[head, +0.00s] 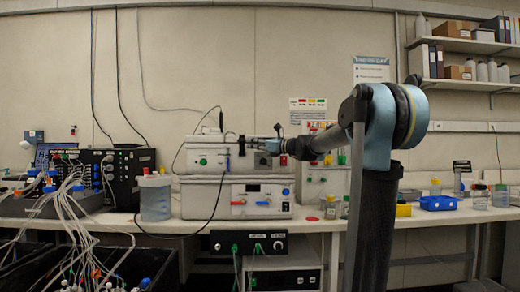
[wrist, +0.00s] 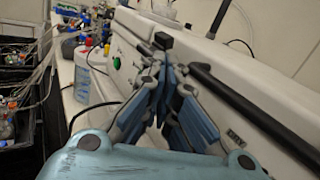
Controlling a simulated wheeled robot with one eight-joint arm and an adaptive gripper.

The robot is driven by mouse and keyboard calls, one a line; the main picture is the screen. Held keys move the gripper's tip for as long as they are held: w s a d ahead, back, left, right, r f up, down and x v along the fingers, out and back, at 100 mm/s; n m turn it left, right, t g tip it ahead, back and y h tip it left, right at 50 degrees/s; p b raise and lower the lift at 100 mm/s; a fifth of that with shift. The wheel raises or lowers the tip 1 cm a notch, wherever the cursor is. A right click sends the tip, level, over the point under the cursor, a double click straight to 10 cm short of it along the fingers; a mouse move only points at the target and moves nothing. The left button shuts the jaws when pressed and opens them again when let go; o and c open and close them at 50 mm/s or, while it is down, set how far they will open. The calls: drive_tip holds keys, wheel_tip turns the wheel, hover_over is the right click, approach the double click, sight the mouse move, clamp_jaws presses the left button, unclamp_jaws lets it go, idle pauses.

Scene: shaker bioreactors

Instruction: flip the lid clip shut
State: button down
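The white shaker unit (head: 205,158) stands on top of another white unit on the bench, and its long front runs diagonally through the wrist view (wrist: 250,85). A small black piece (wrist: 163,41), which looks like the lid clip, stands up at the lid's edge just beyond my fingertips. A thin dark upright piece at the lid (head: 221,121) may be the same clip. My gripper (wrist: 170,68) has its blue-padded fingers drawn together at the tips, with nothing visible between them. It is at the unit's front in the head view (head: 250,145). Contact with the clip cannot be told.
A dark bar (wrist: 245,98) runs along the unit's front, right of my fingers. A lower white unit (head: 215,192) is beneath. A clear bottle (head: 155,198) and a black box (head: 128,172) stand left, beside a mass of tubing. A blue tray (head: 438,203) lies right.

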drive_tip(key=shift+w+r, duration=0.15)
drive_tip(key=shift+d, duration=0.15)
idle(0.5)
drive_tip(key=v, duration=1.3)
drive_tip(key=shift+d, duration=0.35)
drive_tip(key=shift+f, duration=0.3)
drive_tip(key=s+f+n+g+h, duration=0.35)
drive_tip(key=s+f+n, duration=0.25)
drive_tip(key=s+f, duration=0.6)
drive_tip(key=s+f+n+g+h, duration=0.2)
drive_tip(key=s+f+n+h, duration=0.3)
drive_tip(key=s+f, duration=0.7)
drive_tip(key=s+d+f+n+g+h, duration=0.1)
drive_tip(key=s+d+f+n+h, duration=0.3)
drive_tip(key=f, duration=0.8)
drive_tip(key=s+d+f+n+h, duration=0.4)
drive_tip(key=s+d+f+n, duration=0.3)
drive_tip(key=s+d+f, duration=0.2)
wheel_tip(320, 180, down, 4)
drive_tip(key=shift+d+f+n+g, duration=0.1)
drive_tip(key=shift+d+n+g, duration=0.25)
drive_tip(key=shift+d, duration=0.7)
